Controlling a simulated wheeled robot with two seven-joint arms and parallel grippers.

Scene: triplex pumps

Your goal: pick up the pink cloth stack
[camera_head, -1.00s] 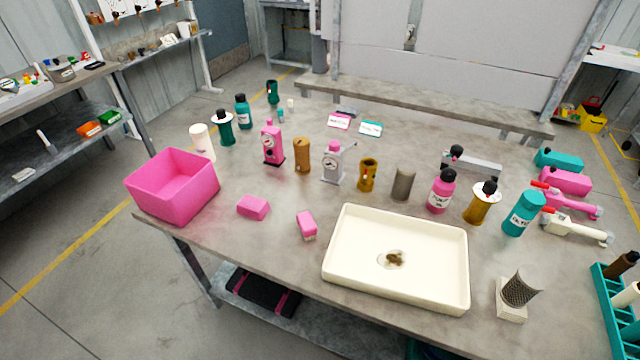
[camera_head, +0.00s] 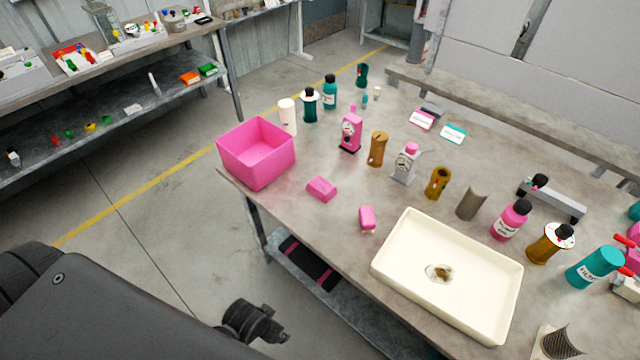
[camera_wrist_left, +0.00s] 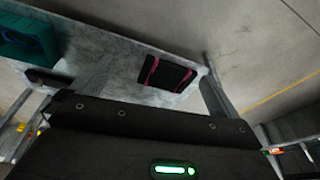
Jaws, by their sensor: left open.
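The pink cloth stack looks to be the small pink folded block (camera_head: 321,188) lying on the grey table, right of the pink bin (camera_head: 257,158). A second small pink piece with a pale underside, like a brush (camera_head: 367,218), lies to its right. My left gripper (camera_head: 282,323) shows small and dark at the bottom of the head view, open and empty, in front of the table edge and well apart from the block. The left wrist view shows no fingers and no pink block. My right gripper is not in view.
A cream tray (camera_head: 447,275) sits right of the pink pieces. Bottles and pump parts stand behind them. A lower shelf holds a black item with pink straps (camera_head: 309,263), which also shows in the left wrist view (camera_wrist_left: 167,74). Floor left of the table is clear.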

